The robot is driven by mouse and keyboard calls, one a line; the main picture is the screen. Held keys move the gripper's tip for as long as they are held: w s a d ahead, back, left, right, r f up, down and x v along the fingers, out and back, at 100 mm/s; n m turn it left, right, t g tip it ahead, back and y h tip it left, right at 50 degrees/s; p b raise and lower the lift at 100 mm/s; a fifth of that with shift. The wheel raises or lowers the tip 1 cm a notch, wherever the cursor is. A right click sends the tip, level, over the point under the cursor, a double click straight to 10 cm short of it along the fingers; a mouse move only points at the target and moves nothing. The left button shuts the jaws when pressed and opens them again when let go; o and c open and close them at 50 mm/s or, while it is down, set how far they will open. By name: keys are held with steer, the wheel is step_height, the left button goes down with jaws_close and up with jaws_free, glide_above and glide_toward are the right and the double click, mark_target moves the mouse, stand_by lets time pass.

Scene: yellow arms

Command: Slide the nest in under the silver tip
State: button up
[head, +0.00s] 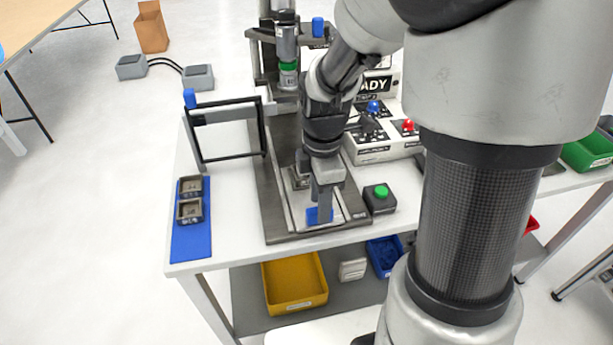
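The nest (298,180) is a small grey block on a slide track in the dark base plate (272,205), mostly hidden behind my gripper. A blue tab (312,217) shows at the front end of the track. My gripper (323,214) points down at the blue tab, low over the track. Its fingers overlap the tab in the picture; I cannot tell whether they grip it. The silver press ram (287,45) with a green band hangs above the back of the base plate, behind the nest. Its tip is small and hard to make out.
A black guard frame (198,160) stands left of the track. A blue mat (190,243) holds two grey parts. A green button box (380,198) sits close right of the track, with a control panel (375,150) behind it. Bins stand on the lower shelf.

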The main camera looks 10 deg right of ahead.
steer(key=shift+f, duration=1.45)
steer(key=shift+c, duration=0.3)
jaws_close()
